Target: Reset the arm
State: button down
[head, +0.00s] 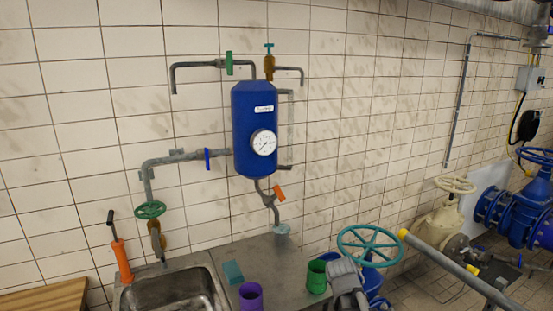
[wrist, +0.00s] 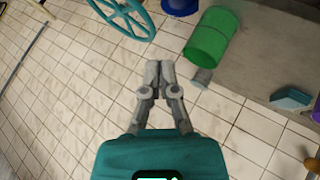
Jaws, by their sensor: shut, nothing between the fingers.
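My gripper (wrist: 158,66) shows in the wrist view with its two grey fingers together and nothing between them. It points toward the white tiled wall, beside a green cup (wrist: 208,38) and below a teal handwheel (wrist: 125,12). In the head view a grey part at the bottom, right of the green cup (head: 316,277), looks like part of my arm; the fingertips cannot be made out there.
A grey counter (head: 262,255) holds a purple cup (head: 251,297), a teal block (head: 232,272) and a sink (head: 172,292). A blue tank (head: 253,110) with pipes hangs on the wall. The teal handwheel (head: 370,246) stands close right; blue valves (head: 500,210) are farther right.

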jog(key=s+a+f+m+g+y, duration=0.2)
jog(key=s+g, duration=0.2)
jog(key=s, duration=0.4)
jog(key=s+a+f+m+g+y, duration=0.1)
jog(key=s+a+f+m+g, duration=0.1)
jog(key=s, duration=0.7)
jog(key=shift+s+a+f+m+g+y, duration=0.35)
jog(key=shift+a+f+g, duration=0.45)
jog(key=shift+g, duration=0.4)
